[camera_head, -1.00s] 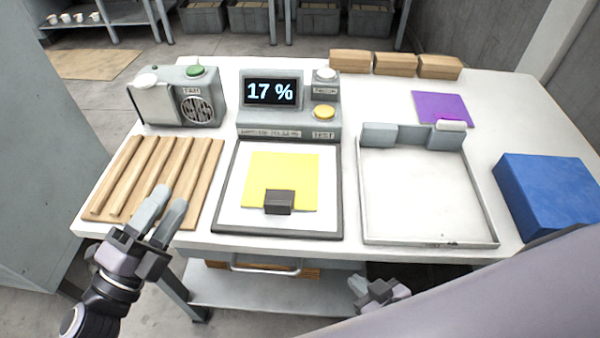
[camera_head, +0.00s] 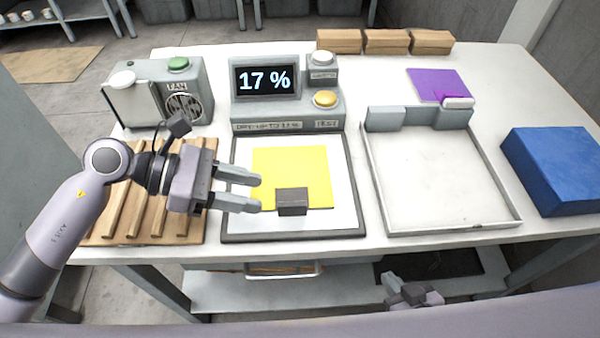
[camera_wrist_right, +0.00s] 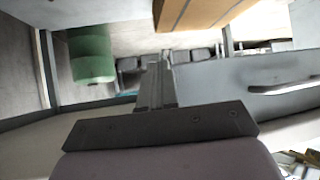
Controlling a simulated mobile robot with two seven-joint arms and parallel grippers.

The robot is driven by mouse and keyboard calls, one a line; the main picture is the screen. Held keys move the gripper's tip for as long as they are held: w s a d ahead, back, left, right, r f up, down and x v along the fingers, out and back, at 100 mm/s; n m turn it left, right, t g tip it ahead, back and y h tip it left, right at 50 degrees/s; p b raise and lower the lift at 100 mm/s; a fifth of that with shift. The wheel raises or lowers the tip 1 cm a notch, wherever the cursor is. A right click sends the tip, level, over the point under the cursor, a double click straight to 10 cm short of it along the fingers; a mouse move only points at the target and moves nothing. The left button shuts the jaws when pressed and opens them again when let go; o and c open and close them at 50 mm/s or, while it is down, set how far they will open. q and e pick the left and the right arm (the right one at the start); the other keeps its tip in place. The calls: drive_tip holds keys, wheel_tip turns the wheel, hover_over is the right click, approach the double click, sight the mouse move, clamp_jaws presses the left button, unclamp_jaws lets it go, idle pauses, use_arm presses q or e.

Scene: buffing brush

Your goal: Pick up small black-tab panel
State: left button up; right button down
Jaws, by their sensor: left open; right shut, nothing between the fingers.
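The yellow panel (camera_head: 290,166) lies flat on the white, dark-framed pad (camera_head: 346,215) in the head view. Its black tab (camera_head: 291,201) is at the panel's front edge. My left gripper (camera_head: 258,192) is open and empty, its fingers pointing right, just left of the tab and over the panel's left edge. Whether the fingers touch the panel cannot be told. My right gripper (camera_head: 408,291) is low in front of the table, partly cut off by my own arm. In the right wrist view its fingers (camera_wrist_right: 157,72) are together with nothing between them.
A grey display unit reading 17 % (camera_head: 266,80) stands behind the pad, with a fan box (camera_head: 160,95) to its left. A slatted wooden rack (camera_head: 135,235) is under my left arm. An empty tray (camera_head: 435,175), a purple sheet (camera_head: 437,84) and a blue block (camera_head: 560,170) are to the right.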

sight(291, 204)
use_arm(q)
drive_tip(key=shift+w+a+f, duration=0.1)
drive_tip(key=shift+w+f, duration=0.05)
drive_tip(key=shift+d+f+m+y, duration=0.15)
drive_tip(key=shift+d+m+y, duration=0.05)
drive_tip(key=shift+m+y, duration=0.1)
drive_tip(key=x, duration=0.2)
drive_tip(key=p+x, duration=0.1)
drive_tip(key=x, duration=0.2)
drive_tip(key=shift+s+d+p, duration=0.3)
drive_tip(key=shift+d+p, duration=0.1)
drive_tip(key=shift+d+f, duration=0.3)
drive_tip(key=shift+d, duration=0.05)
clamp_jaws()
